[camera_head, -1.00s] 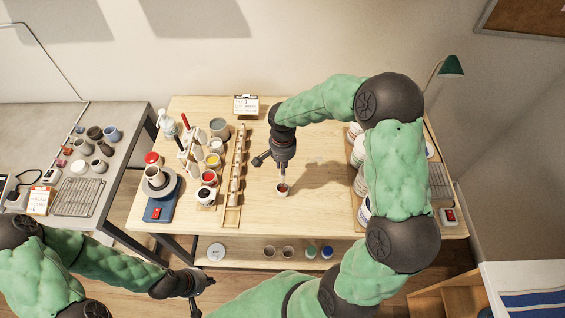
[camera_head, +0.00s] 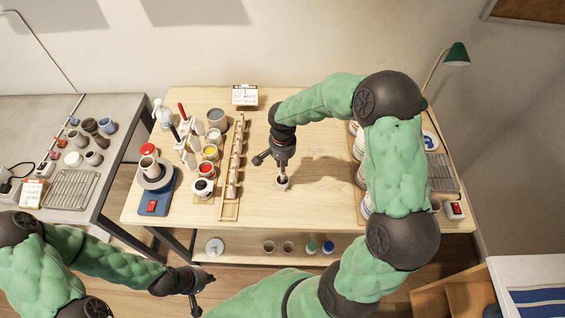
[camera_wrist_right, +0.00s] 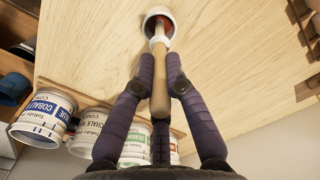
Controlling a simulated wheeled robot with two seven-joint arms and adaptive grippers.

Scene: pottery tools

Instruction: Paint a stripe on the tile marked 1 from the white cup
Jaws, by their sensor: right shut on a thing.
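My right gripper (camera_head: 282,160) is shut on a brush and points down over the table. In the right wrist view the brush's pale wooden handle (camera_wrist_right: 159,92) sits between the dark fingers. Its reddish far end is inside a small white cup (camera_head: 282,186), which also shows in the wrist view (camera_wrist_right: 158,14). How deep the bristles are is hidden. Flat pieces, perhaps the tiles, stand in a narrow wooden rack (camera_head: 229,211) left of the cup; no number is readable on them. My left gripper (camera_head: 198,286) hangs empty below the table front; its finger opening is unclear.
Paint cups, including yellow (camera_head: 210,152) and black (camera_head: 203,187), crowd left of the rack. A small sign (camera_head: 245,95) stands at the back. Labelled tubs (camera_wrist_right: 44,118) line the right side. The table around the white cup is clear.

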